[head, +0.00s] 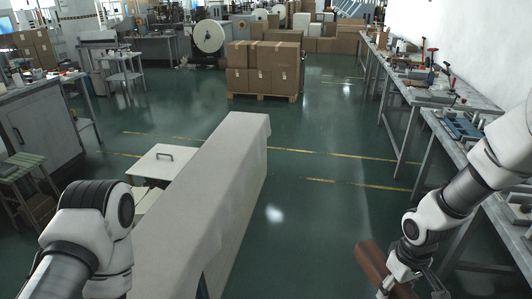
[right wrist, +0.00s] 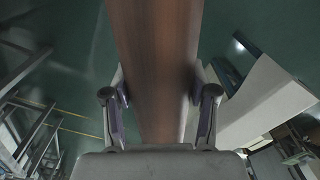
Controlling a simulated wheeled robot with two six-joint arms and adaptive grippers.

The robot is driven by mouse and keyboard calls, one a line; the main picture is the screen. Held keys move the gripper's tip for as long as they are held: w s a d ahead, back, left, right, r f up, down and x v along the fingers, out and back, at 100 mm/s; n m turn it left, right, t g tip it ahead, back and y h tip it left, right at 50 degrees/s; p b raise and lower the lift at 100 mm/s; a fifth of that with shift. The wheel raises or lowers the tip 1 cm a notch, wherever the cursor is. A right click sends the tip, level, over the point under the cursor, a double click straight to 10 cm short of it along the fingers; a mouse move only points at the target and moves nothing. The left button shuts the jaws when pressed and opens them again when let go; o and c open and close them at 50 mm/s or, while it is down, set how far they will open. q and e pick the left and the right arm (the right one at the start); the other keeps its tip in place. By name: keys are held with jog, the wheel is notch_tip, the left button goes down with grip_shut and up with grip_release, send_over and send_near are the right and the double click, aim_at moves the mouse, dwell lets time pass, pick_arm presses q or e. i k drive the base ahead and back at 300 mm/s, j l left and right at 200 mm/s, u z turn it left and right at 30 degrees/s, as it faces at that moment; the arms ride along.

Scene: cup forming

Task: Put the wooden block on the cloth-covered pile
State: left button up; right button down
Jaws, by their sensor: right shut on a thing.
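The wooden block (head: 373,262) is long and reddish brown. In the head view it is at the lower right, tilted, above the green floor. My right gripper (head: 400,284) is shut on it. In the right wrist view the block (right wrist: 156,70) runs between the two fingers of my right gripper (right wrist: 160,105). The cloth-covered pile (head: 215,170) is a long, high pile under a pale cloth, left of the block and apart from it. My left arm is at the lower left of the head view; its gripper is out of the picture.
Grey workbenches (head: 440,97) with tools line the right side. Cardboard boxes on a pallet (head: 264,75) stand at the back. The green floor (head: 310,215) between pile and benches is clear.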

aim_at(216, 161)
jog(key=i+u, duration=0.2)
jog(key=u, duration=0.3)
jog(key=i+l+u, duration=0.15)
jog(key=u, duration=0.3)
jog(key=i+l+u, duration=0.15)
jog(key=u, duration=0.35)
jog(key=i+l+u, duration=0.1)
jog(key=l+u, duration=0.2)
jog(key=u, duration=0.15)
jog(key=l+u, duration=0.25)
jog(key=u, duration=0.25)
jog(key=i+l, duration=0.1)
jog(key=l, duration=0.6)
jog(key=i+l, duration=0.1)
jog(key=l, duration=0.6)
jog(key=i+l, duration=0.1)
jog(key=l, duration=0.6)
jog(key=i+l, duration=0.1)
jog(key=l, duration=1.3)
jog(key=i+l, duration=0.15)
jog(key=l, duration=0.55)
